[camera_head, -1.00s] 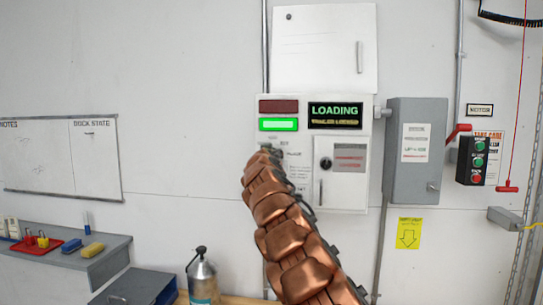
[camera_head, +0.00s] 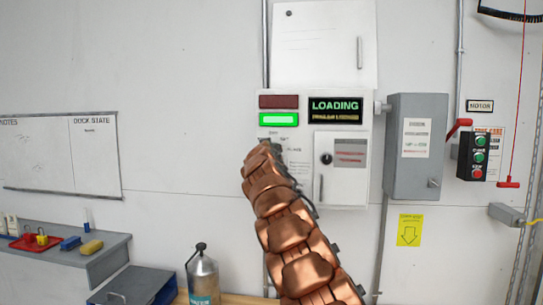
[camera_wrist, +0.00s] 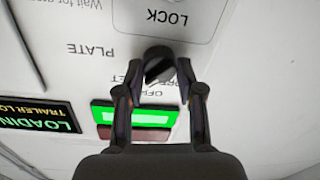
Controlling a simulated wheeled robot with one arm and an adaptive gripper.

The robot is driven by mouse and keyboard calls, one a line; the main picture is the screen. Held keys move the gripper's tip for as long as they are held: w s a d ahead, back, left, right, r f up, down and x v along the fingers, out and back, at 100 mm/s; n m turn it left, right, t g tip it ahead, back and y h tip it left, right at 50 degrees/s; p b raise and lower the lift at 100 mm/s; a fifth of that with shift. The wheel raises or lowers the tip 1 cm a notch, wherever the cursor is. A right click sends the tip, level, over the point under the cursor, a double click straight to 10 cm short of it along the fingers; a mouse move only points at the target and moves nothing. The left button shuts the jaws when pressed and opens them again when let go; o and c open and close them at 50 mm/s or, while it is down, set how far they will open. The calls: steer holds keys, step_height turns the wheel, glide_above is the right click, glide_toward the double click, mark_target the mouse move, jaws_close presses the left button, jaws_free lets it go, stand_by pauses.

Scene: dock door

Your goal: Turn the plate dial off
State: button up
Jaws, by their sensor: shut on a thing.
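The plate dial (camera_wrist: 158,64) is a small black knob on the white control panel, just by the printed word PLATE in the wrist view, which shows the panel upside down. My gripper (camera_wrist: 160,76) has its two fingers on either side of the dial and is shut on it. Part of the OFF lettering by the dial is covered by a finger. In the head view my copper arm hides the dial and gripper on the control panel (camera_head: 362,103). The green indicator (camera_head: 278,120) is lit, the red one (camera_head: 278,101) is dark, and the display (camera_head: 335,111) reads LOADING.
A grey switch box (camera_head: 415,180) with a red lever and a push-button station (camera_head: 478,157) are to the right. A metal flask (camera_head: 203,280) stands below left. A grey shelf (camera_head: 105,262) holds a red tray (camera_head: 28,242).

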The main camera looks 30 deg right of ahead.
steer(key=shift+a+f, duration=0.1)
steer(key=shift+f, duration=0.1)
steer(key=shift+r+n+g+p, duration=0.2)
steer(key=shift+n+p, duration=0.4)
steer(key=shift+n, duration=1.45)
steer(key=shift+r+n+g+p, duration=0.15)
steer(key=shift+n+p, duration=0.4)
steer(key=shift+n, duration=1.5)
steer(key=shift+f, duration=0.1)
steer(key=o, duration=1.2)
steer(key=shift+c, duration=0.2)
